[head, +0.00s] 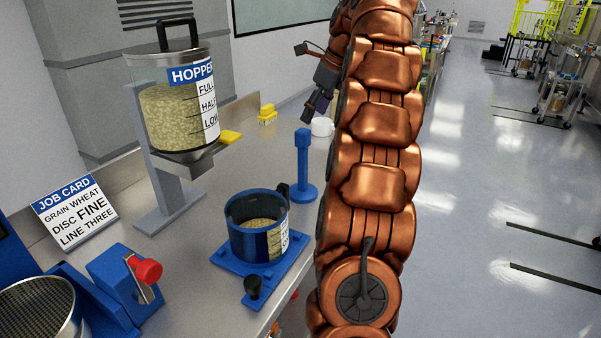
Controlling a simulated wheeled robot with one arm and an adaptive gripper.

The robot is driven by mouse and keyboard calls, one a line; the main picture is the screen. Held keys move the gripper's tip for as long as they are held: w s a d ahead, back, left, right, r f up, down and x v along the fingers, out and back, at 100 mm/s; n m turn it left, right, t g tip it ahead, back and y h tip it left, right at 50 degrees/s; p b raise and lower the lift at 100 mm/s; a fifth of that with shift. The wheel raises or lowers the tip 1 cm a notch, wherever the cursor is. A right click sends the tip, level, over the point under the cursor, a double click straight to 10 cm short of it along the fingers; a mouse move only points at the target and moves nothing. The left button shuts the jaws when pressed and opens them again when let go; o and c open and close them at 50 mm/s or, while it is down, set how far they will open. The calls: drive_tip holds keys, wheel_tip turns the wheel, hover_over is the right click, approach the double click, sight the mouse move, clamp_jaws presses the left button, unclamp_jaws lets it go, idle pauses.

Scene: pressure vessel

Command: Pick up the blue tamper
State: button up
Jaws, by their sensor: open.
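The blue tamper (304,165) stands upright on the steel bench, with a square-topped post on a round foot. It is right of and behind the blue pot of grain (258,228), apart from it. My copper-coloured arm hides part of the gripper's right side. The gripper is not touching the tamper.
The hopper (178,112) on its grey stand rises to the left. A white mug (322,127) and a yellow brush (267,115) are behind the tamper. A job card (73,213) and a red-knobbed blue device (125,283) are at left. Open floor lies right.

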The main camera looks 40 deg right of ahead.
sight(305, 131)
drive_tip(key=shift+w+a+f, duration=0.2)
drive_tip(key=shift+w+f, duration=0.15)
drive_tip(key=shift+f, duration=0.3)
drive_tip(key=shift+x, duration=3.15)
drive_tip(key=shift+a, duration=0.2)
clamp_jaws()
